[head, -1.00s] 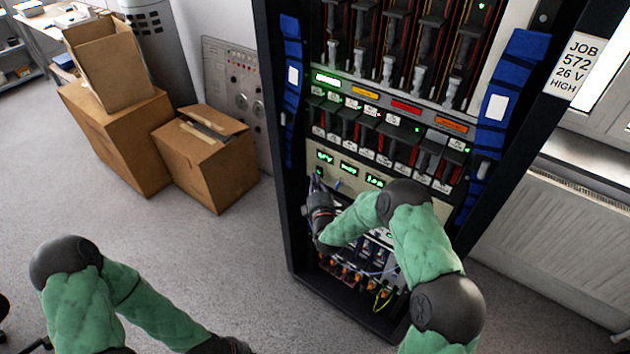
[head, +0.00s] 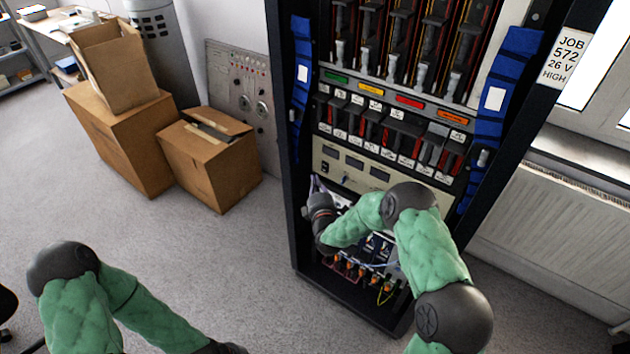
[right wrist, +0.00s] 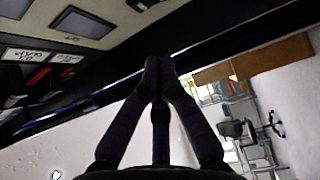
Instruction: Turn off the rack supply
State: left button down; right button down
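The rack supply is a beige panel (head: 343,168) in the black rack, with a row of small displays that are dark. A small black switch (head: 325,167) sits at its left end. My right gripper (head: 315,183) is just below that switch at the rack's left side, pointing up. In the right wrist view its fingers (right wrist: 158,65) meet at the tips, shut with nothing seen between them. The panel (right wrist: 95,8) fills the upper left there, apart from the fingertips in the picture. My left arm is at the lower left; its gripper is out of view.
Above the supply, the rack holds rows of modules and coloured labels (head: 408,102), all unlit. Blue straps (head: 507,75) run up both sides. Wires and orange connectors (head: 362,272) lie below. Cardboard boxes (head: 205,170) stand to the left; a radiator (head: 560,225) is at right.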

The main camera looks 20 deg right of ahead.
jog(key=s+p, duration=0.2)
jog(key=s, duration=0.6)
jog(key=shift+a+r, duration=0.25)
jog(key=s+a+f+m+g+y, duration=0.25)
jog(key=s+f+m+g, duration=0.3)
jog(key=f, duration=0.35)
jog(key=s+a+f+m+g+y, duration=0.2)
jog(key=s+a+f+m+g, duration=0.2)
jog(key=s+f, duration=0.35)
jog(key=s+a+f+m+g, duration=0.1)
jog(key=s+f+m+g, duration=0.1)
jog(key=s, duration=0.4)
jog(key=s+a+f+m+g+y, duration=0.1)
jog(key=s+a+m+g, duration=0.1)
jog(key=s, duration=0.5)
jog(key=s+a+f+m+g, duration=0.1)
jog(key=s+f+m+g, duration=0.1)
jog(key=s+m+g, duration=0.2)
jog(key=s+m, duration=0.2)
jog(key=s, duration=0.1)
jog(key=shift+a+f+y, duration=0.2)
jog(key=shift+f+y, duration=0.1)
jog(key=shift+y, duration=0.05)
jog(key=shift+s, duration=0.1)
